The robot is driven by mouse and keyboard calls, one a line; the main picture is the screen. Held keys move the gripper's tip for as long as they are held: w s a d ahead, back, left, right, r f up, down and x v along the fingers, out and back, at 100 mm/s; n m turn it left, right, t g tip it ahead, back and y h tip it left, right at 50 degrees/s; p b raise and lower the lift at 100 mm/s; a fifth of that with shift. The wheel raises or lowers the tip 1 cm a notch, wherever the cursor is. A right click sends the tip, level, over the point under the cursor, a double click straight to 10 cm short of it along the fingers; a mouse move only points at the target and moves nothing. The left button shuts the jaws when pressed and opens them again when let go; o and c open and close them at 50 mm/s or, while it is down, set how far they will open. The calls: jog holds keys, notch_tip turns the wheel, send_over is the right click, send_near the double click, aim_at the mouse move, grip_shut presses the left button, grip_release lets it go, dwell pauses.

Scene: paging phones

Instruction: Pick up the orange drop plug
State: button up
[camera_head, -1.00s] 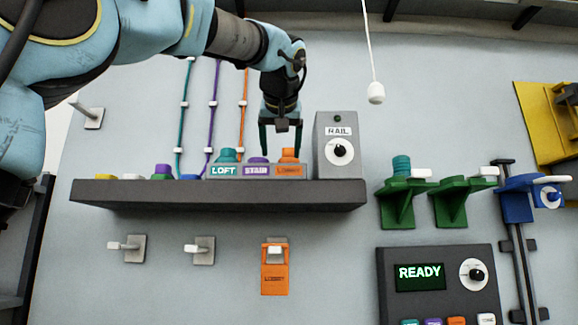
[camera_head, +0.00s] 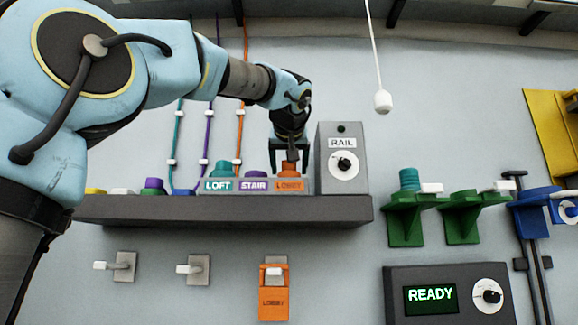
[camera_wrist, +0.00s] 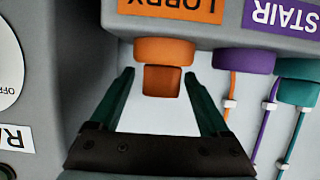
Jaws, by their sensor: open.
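The orange drop plug (camera_head: 290,169) sits upright at the LOBBY place of the labelled grey block, on the dark shelf. In the wrist view the plug (camera_wrist: 163,58) shows a wide round part and a narrower square end. My gripper (camera_head: 291,152) is above it, pointing down. In the wrist view my gripper (camera_wrist: 160,76) is open, with one dark green finger on each side of the plug's square end. Gaps show between both fingers and the plug, and nothing is held.
Beside the orange plug are the purple STAIR plug (camera_head: 254,169) and teal LOFT plug (camera_head: 219,168). The grey RAIL box (camera_head: 341,160) stands close on the right. Coloured cords run up the wall behind. A white pull (camera_head: 382,101) hangs further right.

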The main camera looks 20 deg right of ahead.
jog(key=shift+x, duration=0.9)
grip_shut()
